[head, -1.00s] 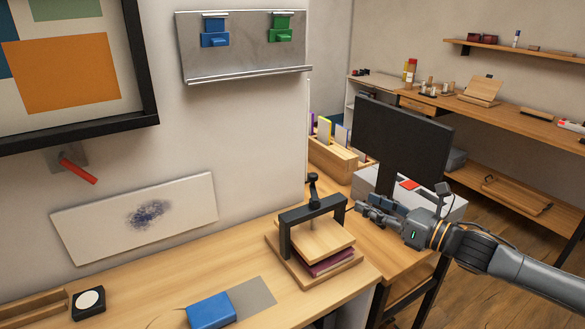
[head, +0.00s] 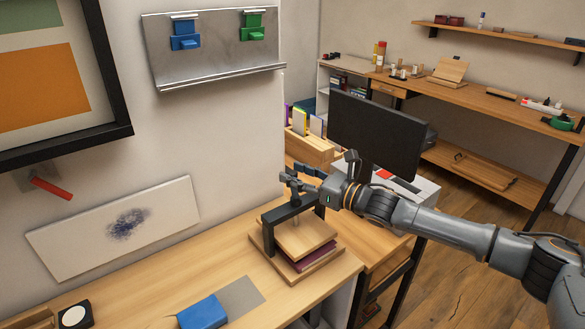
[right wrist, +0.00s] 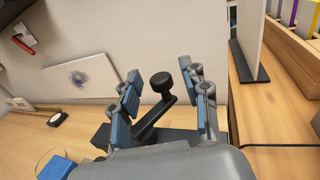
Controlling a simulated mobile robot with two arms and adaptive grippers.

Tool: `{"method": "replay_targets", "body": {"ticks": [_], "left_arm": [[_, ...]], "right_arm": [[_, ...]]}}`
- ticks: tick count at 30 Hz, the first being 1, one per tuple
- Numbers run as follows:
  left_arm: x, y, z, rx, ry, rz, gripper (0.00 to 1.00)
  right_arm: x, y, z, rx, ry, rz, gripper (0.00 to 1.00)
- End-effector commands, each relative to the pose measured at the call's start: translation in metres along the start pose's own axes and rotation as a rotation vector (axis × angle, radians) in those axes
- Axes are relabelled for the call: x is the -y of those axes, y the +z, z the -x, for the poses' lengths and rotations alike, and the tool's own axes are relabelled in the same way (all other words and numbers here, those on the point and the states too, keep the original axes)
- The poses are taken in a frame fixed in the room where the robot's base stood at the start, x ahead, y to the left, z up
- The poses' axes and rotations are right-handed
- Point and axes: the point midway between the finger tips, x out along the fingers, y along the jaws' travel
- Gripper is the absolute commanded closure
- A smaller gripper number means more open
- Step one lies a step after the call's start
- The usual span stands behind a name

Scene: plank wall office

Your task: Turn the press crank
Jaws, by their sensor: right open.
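The wooden press with its black frame (head: 275,215) stands on the desk, with a maroon item (head: 318,256) under its top board (head: 304,238). In the head view my right gripper (head: 299,182) is at the top of the press and largely hides the crank there. In the right wrist view the black crank (right wrist: 153,117), with its round knob (right wrist: 161,81), shows between the two fingers of the open right gripper (right wrist: 159,70). The fingers stand apart on either side of the crank, with gaps visible. My left gripper is not in view.
A monitor (head: 378,135) and a wooden box of folders (head: 311,147) stand behind the press. A blue block (head: 203,312) and a black block with a white disc (head: 74,315) lie on the desk. The wall is close behind the press.

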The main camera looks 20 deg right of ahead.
Motion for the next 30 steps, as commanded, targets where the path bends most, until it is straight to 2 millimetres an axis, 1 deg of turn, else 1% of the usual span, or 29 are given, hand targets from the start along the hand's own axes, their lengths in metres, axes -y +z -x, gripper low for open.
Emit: {"method": "replay_targets", "body": {"ticks": [1, 4, 13, 14, 15, 17, 18, 20, 30], "left_arm": [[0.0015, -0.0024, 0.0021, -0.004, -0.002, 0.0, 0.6], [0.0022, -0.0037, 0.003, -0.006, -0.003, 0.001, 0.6], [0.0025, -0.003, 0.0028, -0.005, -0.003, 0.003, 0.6], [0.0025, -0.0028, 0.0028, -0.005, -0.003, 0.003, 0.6], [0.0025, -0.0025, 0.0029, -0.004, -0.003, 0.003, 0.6], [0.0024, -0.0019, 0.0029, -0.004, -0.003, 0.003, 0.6], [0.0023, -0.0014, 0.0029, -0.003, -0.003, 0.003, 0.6], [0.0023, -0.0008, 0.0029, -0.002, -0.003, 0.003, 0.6], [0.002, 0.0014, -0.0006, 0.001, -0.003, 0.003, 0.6]], "right_arm": [[-0.0002, 0.0016, -0.0055, 0.001, 0.001, 0.0, 0.54], [-0.0003, 0.0006, -0.0112, 0.0, 0.0, 0.0, 0.54], [-0.0001, -0.0001, -0.0132, 0.0, 0.0, 0.001, 0.54], [-0.0001, -0.0001, -0.0131, 0.0, 0.0, 0.001, 0.58], [-0.0001, -0.0002, -0.0131, 0.0, 0.0, 0.001, 0.67], [-0.0001, -0.0002, -0.0131, 0.0, 0.0, 0.0, 0.79], [-0.0001, -0.0001, -0.013, 0.0, 0.0, 0.0, 0.87], [-0.0001, -0.0002, -0.013, 0.0, 0.0, 0.0, 0.99], [0.0, -0.0019, -0.0124, -0.001, -0.012, 0.0, 1.0]]}}
